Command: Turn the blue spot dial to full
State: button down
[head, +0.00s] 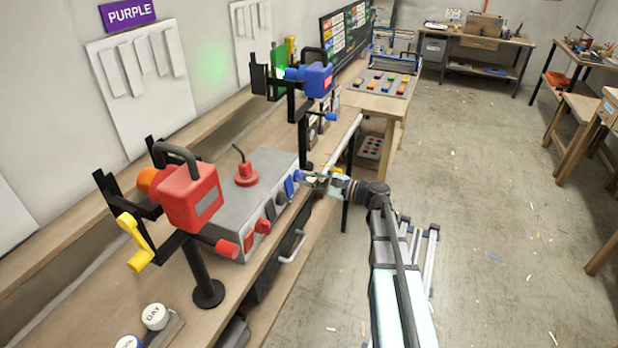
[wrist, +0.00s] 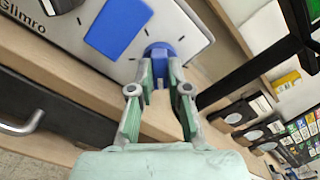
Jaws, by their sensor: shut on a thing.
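The blue spot dial (wrist: 159,50) is a round blue knob on the sloped front of the grey control box (head: 258,170). It sits beside a blue rectangular switch (wrist: 118,28), with tick marks on the panel around it. My gripper (wrist: 160,76) is shut on the dial, one finger on each side. In the head view my gripper (head: 314,181) is at the box's far right corner, where the dial is small and partly hidden. The blue spot lamp (head: 313,79) stands on a black stand behind the box, and a faint green glow (head: 207,75) shows on the wall.
A red spot lamp (head: 190,196) with a yellow crank (head: 135,240) stands at the near left. Red controls and a black knob are on the same box front. A black drawer (head: 275,270) with a light handle is below. The floor (head: 490,220) to the right is open.

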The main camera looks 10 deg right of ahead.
dwell(0.5)
jog(key=c, duration=1.1)
grip_release()
jog(key=v, duration=1.2)
